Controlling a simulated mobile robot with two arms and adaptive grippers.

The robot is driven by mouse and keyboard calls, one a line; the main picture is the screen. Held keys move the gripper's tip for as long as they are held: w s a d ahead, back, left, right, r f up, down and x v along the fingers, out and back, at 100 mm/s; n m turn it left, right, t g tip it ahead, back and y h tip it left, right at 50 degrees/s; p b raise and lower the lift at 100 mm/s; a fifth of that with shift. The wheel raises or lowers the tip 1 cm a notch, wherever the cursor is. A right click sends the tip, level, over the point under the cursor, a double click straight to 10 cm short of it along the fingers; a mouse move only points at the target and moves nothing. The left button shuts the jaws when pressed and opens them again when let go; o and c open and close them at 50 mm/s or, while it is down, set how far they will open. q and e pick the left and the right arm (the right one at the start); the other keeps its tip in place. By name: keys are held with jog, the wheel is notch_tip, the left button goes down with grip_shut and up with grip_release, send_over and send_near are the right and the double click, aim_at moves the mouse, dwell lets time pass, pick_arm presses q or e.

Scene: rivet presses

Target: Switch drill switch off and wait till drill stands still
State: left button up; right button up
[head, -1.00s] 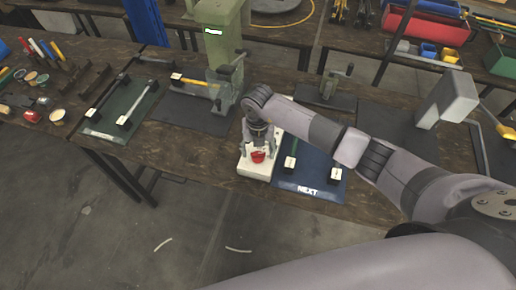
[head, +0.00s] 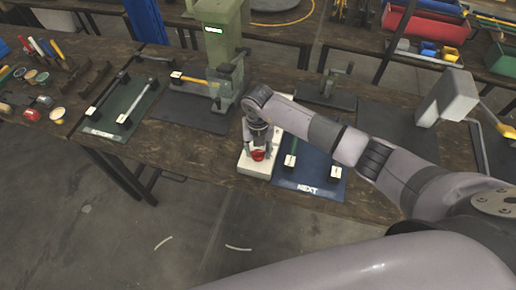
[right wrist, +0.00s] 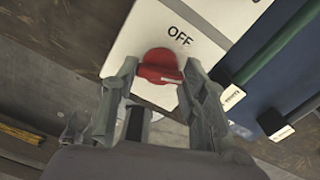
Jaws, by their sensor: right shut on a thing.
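The drill switch is a red rotary knob (head: 258,155) on a white box (head: 249,167) at the front edge of the table. In the right wrist view the red knob (right wrist: 158,67) sits below the printed word OFF (right wrist: 181,36) on the white plate (right wrist: 205,22). My right gripper (head: 259,151) points down at it and is shut on the knob, one finger on each side. The green drill press (head: 217,25) stands behind, with a small lit display (head: 214,30) too small to read. I cannot tell whether the drill turns. My left gripper is not in view.
A blue mat (head: 303,182) marked NEXT, with a green bar (head: 294,147), lies right of the switch box. A green mat (head: 108,118) lies left. Several pots and pens stand at the far left. Floor is free in front.

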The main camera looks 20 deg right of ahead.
jog(key=shift+c, duration=0.5)
jog(key=n+b, duration=0.2)
jog(key=shift+f+b, duration=0.2)
jog(key=shift+b, duration=0.1)
jog(key=n+b, duration=0.9)
jog(key=shift+w, duration=0.1)
jog(key=shift+r+n+b, duration=0.2)
jog(key=shift+n+b, duration=1.1)
jog(key=shift+n, duration=0.2)
jog(key=o, duration=1.2)
jog(key=shift+c, duration=0.2)
jog(key=shift+r, duration=0.1)
